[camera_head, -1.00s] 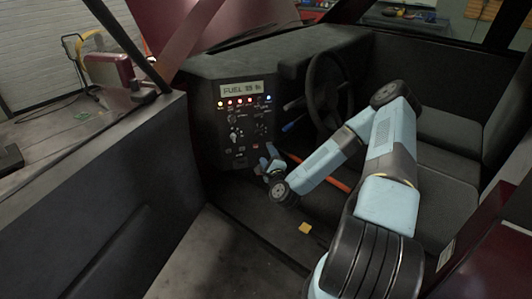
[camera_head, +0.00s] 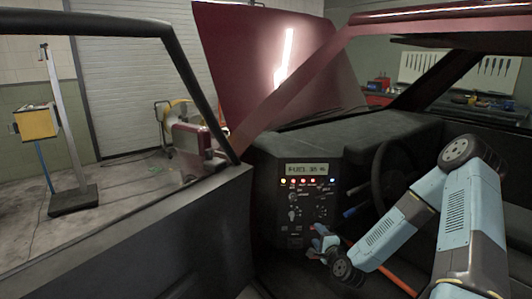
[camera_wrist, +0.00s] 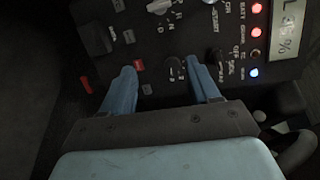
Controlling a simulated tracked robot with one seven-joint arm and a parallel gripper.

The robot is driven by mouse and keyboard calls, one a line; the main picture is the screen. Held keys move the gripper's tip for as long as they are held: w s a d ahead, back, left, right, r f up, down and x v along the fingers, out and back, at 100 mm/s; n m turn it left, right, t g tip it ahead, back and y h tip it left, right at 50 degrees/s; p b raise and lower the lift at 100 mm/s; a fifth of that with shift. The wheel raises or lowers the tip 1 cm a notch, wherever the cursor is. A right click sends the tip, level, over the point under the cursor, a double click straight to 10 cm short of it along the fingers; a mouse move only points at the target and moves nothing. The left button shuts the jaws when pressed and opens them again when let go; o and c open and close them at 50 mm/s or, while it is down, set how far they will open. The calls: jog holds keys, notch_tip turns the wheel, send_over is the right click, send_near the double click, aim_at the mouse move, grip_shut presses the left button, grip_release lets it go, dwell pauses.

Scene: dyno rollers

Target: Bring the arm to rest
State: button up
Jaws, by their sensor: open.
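My gripper (camera_head: 322,240) is inside the car, close to the lower part of the dashboard control panel (camera_head: 270,210). In the wrist view my gripper (camera_wrist: 165,82) shows two blue fingers spread apart with nothing between them. A dark knob (camera_wrist: 174,68) on the panel lies beyond the gap between the fingers. I cannot tell whether either finger touches the panel. My arm reaches in from the right, bent at the elbow.
The steering wheel (camera_head: 392,172) is close behind my arm. An orange-red lever (camera_head: 395,279) runs beneath my forearm. The car's door (camera_head: 150,240) fills the lower left. A yellow box on a stand (camera_head: 37,122) stands on the open garage floor at far left.

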jog(key=s+d+r+n+g+h, duration=0.2)
jog(key=s+r+n+g, duration=0.35)
jog(key=r, duration=0.75)
jog(key=s+d+r+n+g+h, duration=0.1)
jog(key=s+r+n+g+h, duration=0.15)
jog(key=s+r+n, duration=0.7)
jog(key=s+r+g, duration=0.1)
jog(key=s+r, duration=0.7)
jog(key=s, duration=0.2)
jog(key=s+r+n+g, duration=0.1)
jog(key=s+r, duration=0.6)
jog(key=s, duration=0.4)
jog(key=shift+s+r, duration=0.25)
jog(key=shift+r, duration=0.15)
jog(key=shift+d+y, duration=0.1)
jog(key=shift+y, duration=0.15)
jog(key=shift+c, duration=0.4)
